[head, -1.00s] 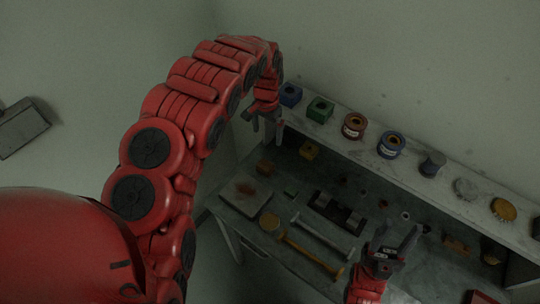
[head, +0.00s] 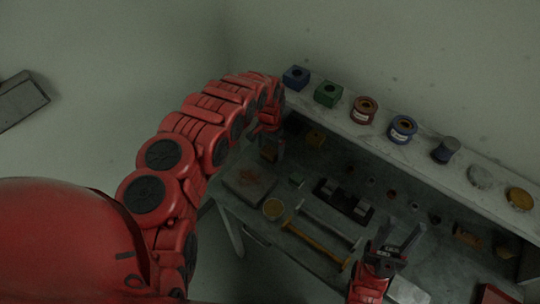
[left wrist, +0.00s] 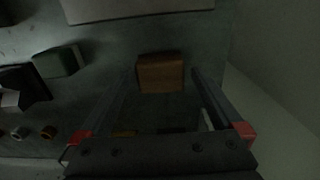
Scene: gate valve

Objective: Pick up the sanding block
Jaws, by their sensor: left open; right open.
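A brown block (left wrist: 160,72), which I take for the sanding block, lies on the bench between the two fingers in the left wrist view. In the head view it is mostly hidden by my left gripper (head: 270,151). That gripper is open and points down over the bench's back left part, its fingers on either side of the block as the wrist camera sees it. I cannot tell whether they touch it. My right gripper (head: 402,236) is open and empty over the front of the bench.
A flat plate (head: 247,187) and a small green block (head: 296,180) lie near the brown block. A yellow block (head: 316,136) is behind, under the shelf (head: 335,112), which carries spools and boxes. A long hammer-like tool (head: 315,242) and a dark holder (head: 345,200) lie mid-bench.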

